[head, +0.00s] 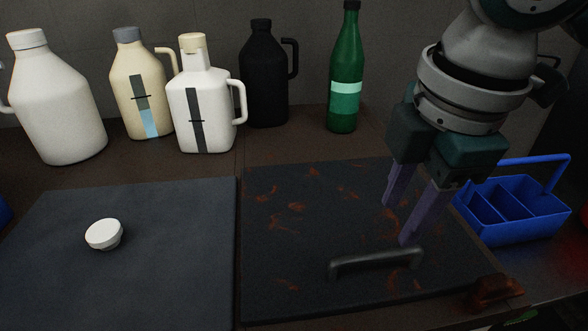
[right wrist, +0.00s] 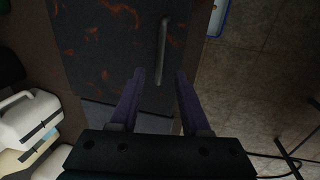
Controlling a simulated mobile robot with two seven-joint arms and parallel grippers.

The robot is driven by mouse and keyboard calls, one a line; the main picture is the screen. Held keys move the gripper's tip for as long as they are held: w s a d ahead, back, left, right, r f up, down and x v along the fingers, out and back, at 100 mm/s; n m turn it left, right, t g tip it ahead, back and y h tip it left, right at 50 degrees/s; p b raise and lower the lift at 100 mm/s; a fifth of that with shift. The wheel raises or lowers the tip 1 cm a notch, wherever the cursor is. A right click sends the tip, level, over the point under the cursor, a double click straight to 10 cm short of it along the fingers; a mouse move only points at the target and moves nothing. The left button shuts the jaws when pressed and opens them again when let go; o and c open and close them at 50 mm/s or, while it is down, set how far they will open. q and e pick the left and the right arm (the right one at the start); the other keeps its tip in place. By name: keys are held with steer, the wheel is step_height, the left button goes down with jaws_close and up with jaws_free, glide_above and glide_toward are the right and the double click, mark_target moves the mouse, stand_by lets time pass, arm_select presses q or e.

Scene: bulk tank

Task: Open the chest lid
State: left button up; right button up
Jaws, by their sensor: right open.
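The chest has a dark lid with rusty orange patches (head: 290,240), lying flat and closed on the right. A dark bar handle (head: 375,260) stands near the lid's front edge; it also shows in the right wrist view (right wrist: 162,50). To the left is a second dark panel (head: 170,255) with a white round knob (head: 104,234). My right gripper (head: 395,224) is open and empty, its purple fingers pointing down above the lid, just behind the handle's right end. In the right wrist view the handle lies ahead of the spread fingertips (right wrist: 160,72), apparently apart from them. My left gripper is not in view.
Several jugs, including a white one (head: 60,110) and a black one (head: 264,80), and a green bottle (head: 345,75) stand behind the lids. A blue divided caddy (head: 515,215) sits to the right. A rusty bracket (head: 495,292) is at the lid's front right corner.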

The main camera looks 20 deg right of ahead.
mark_target(380, 253)
steer(key=f, duration=0.2)
steer(key=f+b, duration=0.1)
steer(key=f, duration=0.1)
steer(key=w+f+b, duration=0.1)
steer(key=f, duration=0.1)
steer(key=shift+d+f, duration=0.15)
steer(key=shift+f, duration=0.15)
steer(key=shift+w+f, duration=0.2)
steer(key=shift+f, duration=0.4)
jaws_close()
stand_by(0.5)
